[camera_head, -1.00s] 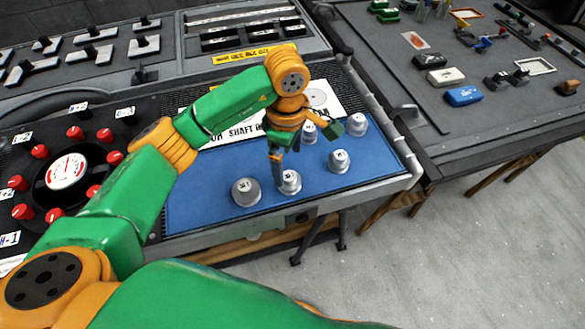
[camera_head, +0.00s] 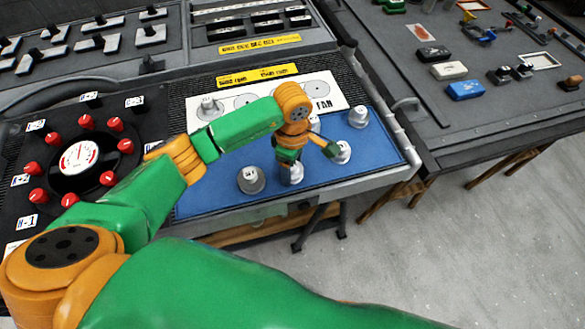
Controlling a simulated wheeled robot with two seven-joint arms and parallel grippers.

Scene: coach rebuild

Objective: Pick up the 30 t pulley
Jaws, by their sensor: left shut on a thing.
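Several grey pulleys with small white labels stand on the blue mat (camera_head: 222,190); I cannot read the labels, so I cannot tell which is the 30 t one. My left gripper (camera_head: 291,163) points down over the mat's front middle and is shut on a grey pulley (camera_head: 292,176), partly hidden by the fingers. I cannot tell whether it is off the mat. A larger pulley (camera_head: 251,181) is to its left. Others are to its right (camera_head: 341,153) and at the back right (camera_head: 358,117); one (camera_head: 314,122) is partly hidden behind my wrist. My right gripper is not in view.
A white printed card (camera_head: 333,98) lies behind the mat, with a grey pulley (camera_head: 208,108) at its left. A panel with red knobs and a dial (camera_head: 79,158) is at the left. A grey bench (camera_head: 420,105) with small parts stands at the right.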

